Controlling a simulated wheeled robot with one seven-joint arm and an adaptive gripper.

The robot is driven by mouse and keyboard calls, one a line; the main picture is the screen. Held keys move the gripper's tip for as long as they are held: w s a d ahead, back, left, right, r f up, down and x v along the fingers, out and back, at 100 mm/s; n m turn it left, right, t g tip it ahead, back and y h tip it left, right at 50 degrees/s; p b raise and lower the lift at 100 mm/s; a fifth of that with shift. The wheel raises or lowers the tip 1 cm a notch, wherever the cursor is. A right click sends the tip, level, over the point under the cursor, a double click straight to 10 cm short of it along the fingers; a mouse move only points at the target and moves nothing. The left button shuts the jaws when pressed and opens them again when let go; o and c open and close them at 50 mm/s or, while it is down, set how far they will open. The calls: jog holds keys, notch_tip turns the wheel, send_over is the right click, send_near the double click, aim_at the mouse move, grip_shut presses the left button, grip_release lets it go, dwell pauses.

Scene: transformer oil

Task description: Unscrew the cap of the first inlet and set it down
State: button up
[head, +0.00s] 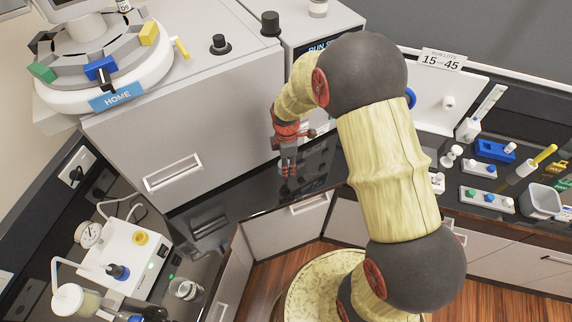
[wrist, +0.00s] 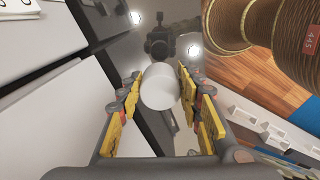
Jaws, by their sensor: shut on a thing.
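My gripper (head: 288,168) points down over the dark glossy counter, just right of the large grey cabinet's front. In the wrist view my gripper (wrist: 160,95) has its yellow-padded fingers closed on both sides of a white round cap-like piece (wrist: 160,87). The piece hangs between the fingertips over the counter; whether it touches the surface is unclear. It is too small to make out in the head view. Two dark knob-like fittings stand on the grey housings, one on the left (head: 220,44) and one further right (head: 271,23). I cannot tell which is the first inlet.
The grey cabinet (head: 190,125) stands close left of my gripper. A round carousel marked HOME (head: 105,75) sits on top at left. A small white unit with a gauge (head: 125,262) is lower left. Racks of small parts (head: 487,200) are at right. The dark counter (head: 245,195) has free room.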

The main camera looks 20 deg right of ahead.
aim_at(286, 182)
jog(key=shift+f+b, duration=2.35)
jog(key=shift+f, duration=1.55)
jog(key=shift+f, duration=0.3)
jog(key=o, duration=1.5)
jog(key=shift+o, duration=0.5)
jog(key=shift+o, duration=1)
notch_tip(286, 182, up, 12)
